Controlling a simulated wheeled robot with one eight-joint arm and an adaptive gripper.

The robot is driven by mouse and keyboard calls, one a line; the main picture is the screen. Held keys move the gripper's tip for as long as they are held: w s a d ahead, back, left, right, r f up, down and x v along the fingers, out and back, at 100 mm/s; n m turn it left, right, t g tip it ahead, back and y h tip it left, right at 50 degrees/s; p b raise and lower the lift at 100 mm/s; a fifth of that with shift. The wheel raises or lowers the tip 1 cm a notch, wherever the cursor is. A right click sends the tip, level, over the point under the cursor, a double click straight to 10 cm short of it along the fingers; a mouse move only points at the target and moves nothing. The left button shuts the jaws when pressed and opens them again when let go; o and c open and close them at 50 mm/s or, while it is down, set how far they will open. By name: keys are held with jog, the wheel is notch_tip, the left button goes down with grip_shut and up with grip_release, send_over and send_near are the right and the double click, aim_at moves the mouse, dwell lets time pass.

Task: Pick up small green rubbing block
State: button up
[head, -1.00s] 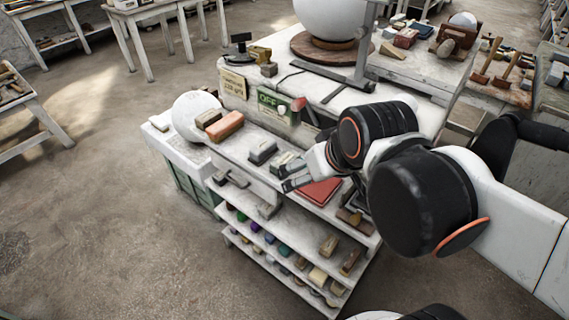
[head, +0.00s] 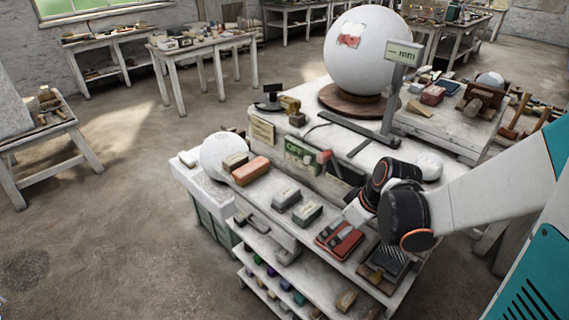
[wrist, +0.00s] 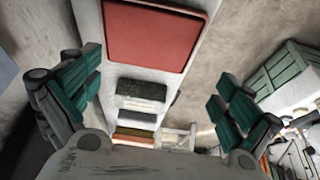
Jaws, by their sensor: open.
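The small green rubbing block (head: 308,213) lies flat on the top of a narrow bench, between a grey block (head: 286,198) and a red tray (head: 345,243). In the wrist view the green block (wrist: 142,91) has a dark green top and a pale front side. My gripper (wrist: 155,100) is open and empty, with green-padded fingers spread wide left and right of the block in the picture. The gap between fingers and block is hard to judge. In the head view my gripper (head: 355,211) is right of the green block, its fingertips unclear.
The red tray also shows above the block in the wrist view (wrist: 155,36), and the grey block below it (wrist: 137,117). An orange-brown block (head: 251,171) and a white sphere (head: 222,155) are at the left end. A large sphere (head: 365,55) stands behind.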

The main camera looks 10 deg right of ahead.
aim_at(309, 209)
jog(key=shift+w+d+f, duration=0.15)
jog(key=shift+d+f, duration=0.5)
jog(key=shift+d, duration=0.25)
jog(key=shift+w+f+n, duration=0.1)
jog(key=shift+w+n, duration=0.2)
jog(key=w+a, duration=0.1)
jog(key=w, duration=0.1)
jog(key=w+a, duration=0.1)
jog(key=w, duration=0.1)
jog(key=w+a+b, duration=0.1)
jog(key=w+a, duration=0.1)
jog(key=shift+w+a, duration=0.1)
jog(key=w+a, duration=0.2)
jog(key=w, duration=0.1)
jog(key=shift+b, duration=0.4)
jog(key=shift+b+x, duration=0.45)
jog(key=shift+x, duration=1.1)
jog(key=shift+w+a, duration=0.1)
jog(key=shift+a, duration=0.05)
jog(key=c, duration=1.4)
